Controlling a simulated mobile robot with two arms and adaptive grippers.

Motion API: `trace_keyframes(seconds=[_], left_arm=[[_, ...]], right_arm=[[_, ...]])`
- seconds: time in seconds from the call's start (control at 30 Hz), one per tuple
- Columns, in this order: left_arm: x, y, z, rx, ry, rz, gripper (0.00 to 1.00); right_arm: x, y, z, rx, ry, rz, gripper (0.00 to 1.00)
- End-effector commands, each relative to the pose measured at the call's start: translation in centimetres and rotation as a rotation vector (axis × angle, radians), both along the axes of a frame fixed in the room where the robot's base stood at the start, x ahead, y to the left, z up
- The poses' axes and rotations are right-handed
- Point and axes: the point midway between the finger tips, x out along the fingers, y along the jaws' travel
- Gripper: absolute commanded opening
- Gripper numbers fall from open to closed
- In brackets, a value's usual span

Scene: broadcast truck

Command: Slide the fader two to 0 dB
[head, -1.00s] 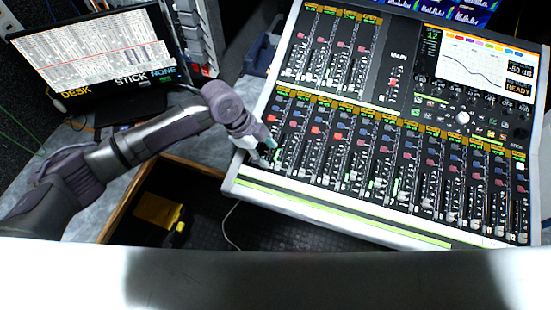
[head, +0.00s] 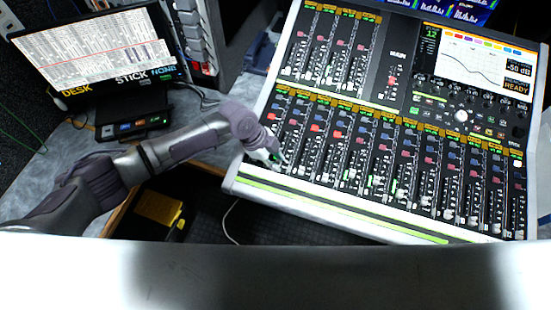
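The mixing console (head: 345,205) fills the right half of the head view, with a lower row of fader strips and a shorter upper row at the left. My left gripper (head: 281,160) is at the left end of the lower row, over the lower part of the first two strips. The second strip (head: 293,140) is partly covered by the gripper, and its fader cap cannot be made out. The fingers are small and partly hidden, so whether they are open or shut is unclear. The console screen (head: 472,62) shows "-50 dB" and "READY". My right gripper is out of view.
A monitor (head: 95,52) reading "DESK STICK NONE" stands at the upper left, with a small dark box (head: 140,127) on the desk below it. A yellow object (head: 158,207) lies in the dark space under the desk. Monitors (head: 465,14) stand behind the console.

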Motion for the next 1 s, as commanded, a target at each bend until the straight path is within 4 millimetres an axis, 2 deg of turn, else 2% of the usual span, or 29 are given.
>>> trace_keyframes(seconds=[0.07, 0.37, 0.5, 0.7, 0.83, 1.0], left_arm=[[0.0, 0.0, 0.0, 0.000, 0.001, 0.000, 0.00], [0.2, 0.0, -0.1, 0.001, 0.000, 0.001, 0.00], [2.2, -0.7, -0.4, -0.001, -0.005, 0.002, 0.00], [5.8, -1.9, 0.3, -0.001, -0.006, 0.003, 0.00], [6.8, -2.2, 0.8, 0.000, -0.003, 0.000, 0.00], [6.8, -2.2, 1.1, 0.001, 0.000, 0.000, 0.00]], right_arm=[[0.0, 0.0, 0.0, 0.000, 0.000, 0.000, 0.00], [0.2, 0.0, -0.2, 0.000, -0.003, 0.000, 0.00], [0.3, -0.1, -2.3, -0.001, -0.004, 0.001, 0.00], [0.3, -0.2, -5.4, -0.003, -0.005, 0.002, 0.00], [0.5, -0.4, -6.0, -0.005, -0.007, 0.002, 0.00], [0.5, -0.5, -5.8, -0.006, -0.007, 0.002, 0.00]])
